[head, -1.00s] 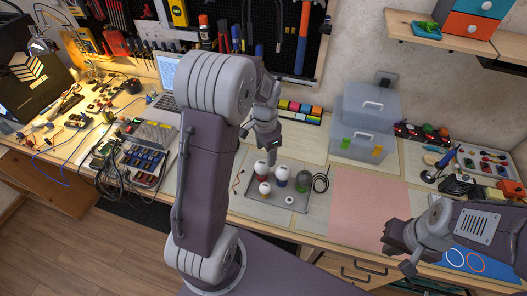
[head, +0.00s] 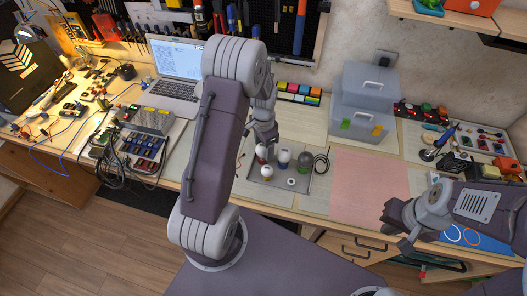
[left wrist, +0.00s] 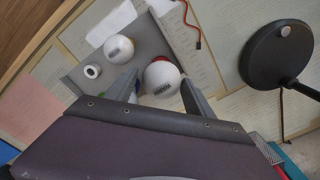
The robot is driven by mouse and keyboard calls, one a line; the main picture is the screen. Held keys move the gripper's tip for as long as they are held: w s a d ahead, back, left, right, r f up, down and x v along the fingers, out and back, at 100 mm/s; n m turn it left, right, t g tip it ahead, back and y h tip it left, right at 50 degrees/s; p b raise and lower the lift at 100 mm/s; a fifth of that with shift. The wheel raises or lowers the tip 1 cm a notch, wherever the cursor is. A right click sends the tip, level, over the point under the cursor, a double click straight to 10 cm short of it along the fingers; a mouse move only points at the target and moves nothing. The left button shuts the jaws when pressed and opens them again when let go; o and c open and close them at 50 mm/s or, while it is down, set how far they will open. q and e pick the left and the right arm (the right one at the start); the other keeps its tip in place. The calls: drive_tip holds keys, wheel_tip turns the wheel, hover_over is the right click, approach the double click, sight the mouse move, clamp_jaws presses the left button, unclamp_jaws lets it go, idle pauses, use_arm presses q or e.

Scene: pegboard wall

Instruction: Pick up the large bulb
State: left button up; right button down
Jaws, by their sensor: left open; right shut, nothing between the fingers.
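Several white bulbs stand in a grey tray (head: 275,186) on the workbench. A back-left white bulb (head: 262,153) is at my left gripper (head: 263,143). Another white bulb (head: 284,155) stands to its right, and a front white bulb (head: 267,171) nearer me. I cannot tell for sure which is the large one. In the left wrist view, a white bulb with a red base (left wrist: 162,78) lies between the open fingers of my left gripper (left wrist: 159,80), not visibly gripped. Another white bulb (left wrist: 118,47) is beyond the left finger. My right gripper (head: 398,232) is shut and empty, away from the tray.
A green round item (head: 304,160) and a white ring (head: 291,182) share the tray. Grey storage boxes (head: 362,105) stand behind. A pink mat (head: 369,186) to the right is clear.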

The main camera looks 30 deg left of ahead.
use_arm(q)
drive_tip(key=shift+a+f, duration=0.15)
drive_tip(key=shift+f, duration=0.8)
drive_tip(key=c, duration=1)
drive_tip(key=shift+r, duration=0.15)
drive_tip(key=shift+c, duration=0.3)
